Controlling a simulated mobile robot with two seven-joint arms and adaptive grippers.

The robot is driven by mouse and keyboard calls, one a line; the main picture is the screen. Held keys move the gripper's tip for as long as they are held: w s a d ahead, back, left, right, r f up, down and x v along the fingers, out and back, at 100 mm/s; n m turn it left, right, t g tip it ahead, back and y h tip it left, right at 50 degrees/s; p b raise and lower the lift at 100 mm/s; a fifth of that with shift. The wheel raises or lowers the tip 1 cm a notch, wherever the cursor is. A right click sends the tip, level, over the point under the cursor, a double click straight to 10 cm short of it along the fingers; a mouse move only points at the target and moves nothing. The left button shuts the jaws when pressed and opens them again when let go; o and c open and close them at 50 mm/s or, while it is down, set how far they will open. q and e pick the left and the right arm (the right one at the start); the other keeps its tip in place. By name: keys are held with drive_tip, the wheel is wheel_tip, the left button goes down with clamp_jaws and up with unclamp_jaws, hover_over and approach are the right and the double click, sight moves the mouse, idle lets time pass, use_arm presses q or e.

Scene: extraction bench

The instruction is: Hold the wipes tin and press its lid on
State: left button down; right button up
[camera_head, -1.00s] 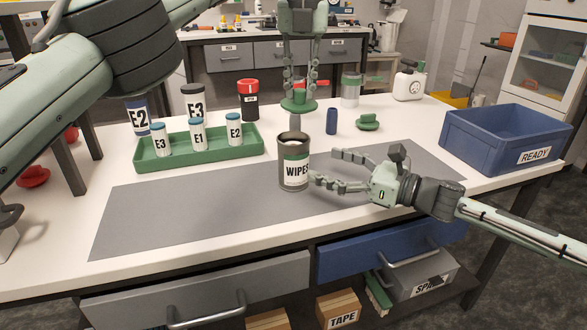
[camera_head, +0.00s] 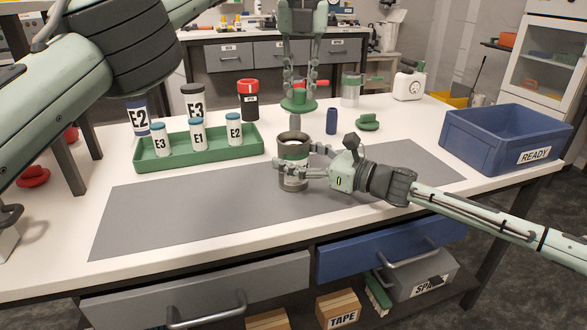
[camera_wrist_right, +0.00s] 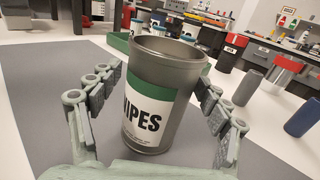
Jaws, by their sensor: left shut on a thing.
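The wipes tin (camera_head: 293,150) is a grey open-topped can with a white and green label, upright on the grey mat (camera_head: 160,215). Its open mouth and "WIPES" label show in the right wrist view (camera_wrist_right: 150,95). My right gripper (camera_head: 300,166) has its fingers on either side of the tin; in the right wrist view they are apart, with a gap between the left finger and the tin. My left gripper (camera_head: 300,95) is shut on the knob of a green lid (camera_head: 299,106), held beyond and above the tin.
A green tray (camera_head: 200,152) with several labelled vials is at left. Behind the tin stand a grey cylinder (camera_head: 295,122), a blue cylinder (camera_head: 331,121) and a green knobbed piece (camera_head: 368,122). A blue READY crate (camera_head: 500,140) is at right. The mat's left part is clear.

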sight(293, 102)
drive_tip(key=c, duration=1.5)
use_arm(q)
drive_tip(key=f, duration=0.2)
drive_tip(key=a+f, duration=0.1)
drive_tip(key=f, duration=0.1)
drive_tip(key=shift+w+a, duration=0.15)
drive_tip(key=shift+f, duration=0.1)
drive_tip(key=shift+f, duration=0.85)
drive_tip(key=shift+f, duration=0.6)
drive_tip(key=c, duration=1.3)
unclamp_jaws()
